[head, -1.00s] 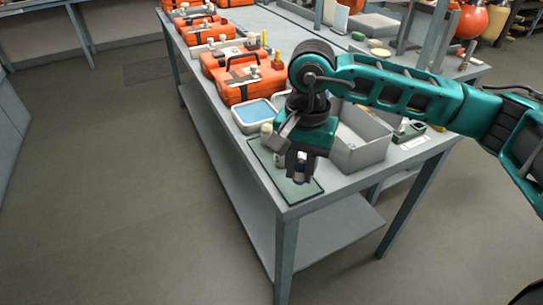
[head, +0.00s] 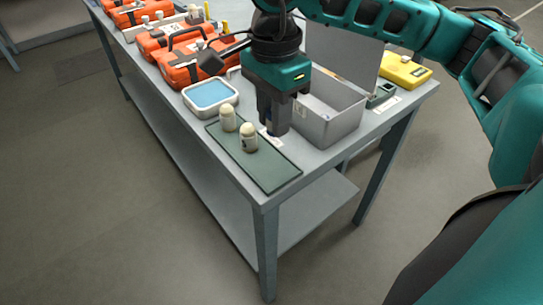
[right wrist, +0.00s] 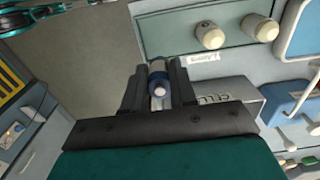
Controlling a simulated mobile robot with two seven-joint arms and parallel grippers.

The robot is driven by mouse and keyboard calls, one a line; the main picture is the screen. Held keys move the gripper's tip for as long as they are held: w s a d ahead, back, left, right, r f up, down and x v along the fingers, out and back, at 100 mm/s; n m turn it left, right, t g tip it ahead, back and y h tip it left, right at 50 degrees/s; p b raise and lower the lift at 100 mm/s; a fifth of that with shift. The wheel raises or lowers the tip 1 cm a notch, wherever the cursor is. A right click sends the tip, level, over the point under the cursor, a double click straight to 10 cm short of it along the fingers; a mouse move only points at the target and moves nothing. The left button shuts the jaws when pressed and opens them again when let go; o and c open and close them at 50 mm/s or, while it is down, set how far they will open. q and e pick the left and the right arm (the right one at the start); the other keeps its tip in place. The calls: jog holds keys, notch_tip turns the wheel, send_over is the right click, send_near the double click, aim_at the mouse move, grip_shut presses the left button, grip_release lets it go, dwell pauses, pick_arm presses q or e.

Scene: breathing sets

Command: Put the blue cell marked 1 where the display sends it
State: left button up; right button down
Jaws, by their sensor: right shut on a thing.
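My right gripper (head: 272,130) is shut on the blue cell (right wrist: 158,88), which shows end-on between the fingers in the right wrist view. In the head view the fingers and wrist mostly hide the cell, so its mark cannot be read. They hang beside the green mat (head: 270,177), close to the open grey box (head: 335,127). Two cream cells (head: 249,138) (head: 228,118) stand upright on the mat. A small dark device (head: 380,94), perhaps the display, sits right of the box; its screen cannot be read. My left gripper is out of view.
A white-rimmed tray with a blue inside (head: 211,94) stands behind the mat. Orange cases (head: 190,68) line the table's left side. A yellow device (head: 405,72) lies at the right. A printed label (right wrist: 203,57) lies beside the mat. The table's front corner is close to the mat.

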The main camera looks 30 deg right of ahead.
send_over(273, 171)
notch_tip(273, 171, down, 5)
jog(key=shift+f, duration=0.5)
jog(key=shift+f+b, duration=0.4)
jog(key=shift+f, duration=1.45)
jog(key=shift+f, duration=0.15)
jog(key=c, duration=1.4)
grip_release()
jog(key=shift+f, duration=0.1)
jog(key=o, duration=0.5)
